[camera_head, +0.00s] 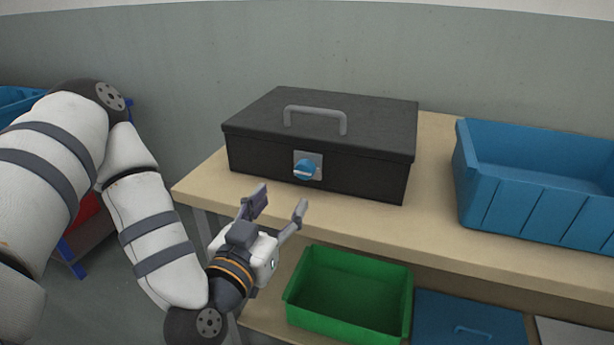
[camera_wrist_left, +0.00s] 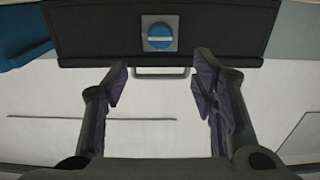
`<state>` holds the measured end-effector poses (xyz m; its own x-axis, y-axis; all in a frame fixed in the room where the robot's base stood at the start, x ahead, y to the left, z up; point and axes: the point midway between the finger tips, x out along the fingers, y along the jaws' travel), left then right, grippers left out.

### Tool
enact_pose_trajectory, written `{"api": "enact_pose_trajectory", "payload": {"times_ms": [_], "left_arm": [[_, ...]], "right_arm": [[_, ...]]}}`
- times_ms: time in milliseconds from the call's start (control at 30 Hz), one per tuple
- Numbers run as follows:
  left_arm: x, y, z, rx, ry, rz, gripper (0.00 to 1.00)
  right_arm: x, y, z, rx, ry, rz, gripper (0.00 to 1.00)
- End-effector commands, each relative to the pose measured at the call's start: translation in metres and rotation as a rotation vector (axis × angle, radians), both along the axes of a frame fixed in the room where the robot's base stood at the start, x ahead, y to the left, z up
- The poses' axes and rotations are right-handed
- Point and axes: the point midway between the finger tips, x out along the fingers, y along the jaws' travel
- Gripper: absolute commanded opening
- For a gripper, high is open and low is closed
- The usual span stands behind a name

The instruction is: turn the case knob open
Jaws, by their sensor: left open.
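A black case (camera_head: 318,143) with a grey top handle (camera_head: 315,112) sits closed on the wooden table. On its front is a round blue knob (camera_head: 304,170) with a white bar, set on a grey plate; the bar lies about level. My left gripper (camera_head: 280,200) is open and empty in front of the case, a little short of the knob and apart from it. In the left wrist view the case front (camera_wrist_left: 220,35) spans the top, and the blue knob (camera_wrist_left: 160,36) lies beyond the two open fingers (camera_wrist_left: 161,85). My right gripper is out of view.
A blue bin (camera_head: 535,185) stands on the table (camera_head: 435,195) to the right of the case. On the shelf below are an open green bin (camera_head: 350,295) and a blue lidded box (camera_head: 470,318). The table's front edge runs just under my gripper.

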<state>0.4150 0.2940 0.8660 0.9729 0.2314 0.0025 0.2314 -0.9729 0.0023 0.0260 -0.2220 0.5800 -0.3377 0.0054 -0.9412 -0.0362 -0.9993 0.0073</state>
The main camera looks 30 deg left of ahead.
Motion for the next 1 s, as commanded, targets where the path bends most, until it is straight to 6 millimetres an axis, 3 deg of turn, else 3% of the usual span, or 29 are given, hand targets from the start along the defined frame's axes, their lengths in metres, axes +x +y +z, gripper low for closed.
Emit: {"api": "enact_pose_trajectory", "payload": {"times_ms": [33, 167, 400, 567, 800, 867, 1000], "left_arm": [[0.007, 0.001, -0.008, 0.004, 0.006, -0.001, 0.52], [0.036, 0.011, -0.010, -0.001, 0.005, 0.007, 0.52], [0.088, 0.022, -0.002, 0.001, 0.000, 0.004, 0.52], [0.101, 0.025, -0.002, 0.001, 0.002, 0.003, 0.52], [0.103, 0.025, -0.002, 0.001, 0.002, 0.002, 0.52], [0.103, 0.025, -0.002, 0.001, 0.002, 0.002, 0.41], [0.103, 0.025, -0.002, 0.001, 0.002, 0.002, 0.09]], "right_arm": [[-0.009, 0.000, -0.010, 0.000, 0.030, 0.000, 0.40], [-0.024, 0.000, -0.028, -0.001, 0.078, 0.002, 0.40], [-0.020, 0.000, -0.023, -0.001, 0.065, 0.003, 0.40], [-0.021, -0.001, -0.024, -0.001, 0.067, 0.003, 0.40], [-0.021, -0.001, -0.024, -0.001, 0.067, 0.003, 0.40], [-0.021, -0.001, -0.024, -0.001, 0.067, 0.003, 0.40], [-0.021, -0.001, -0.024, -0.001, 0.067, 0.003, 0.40]]}}
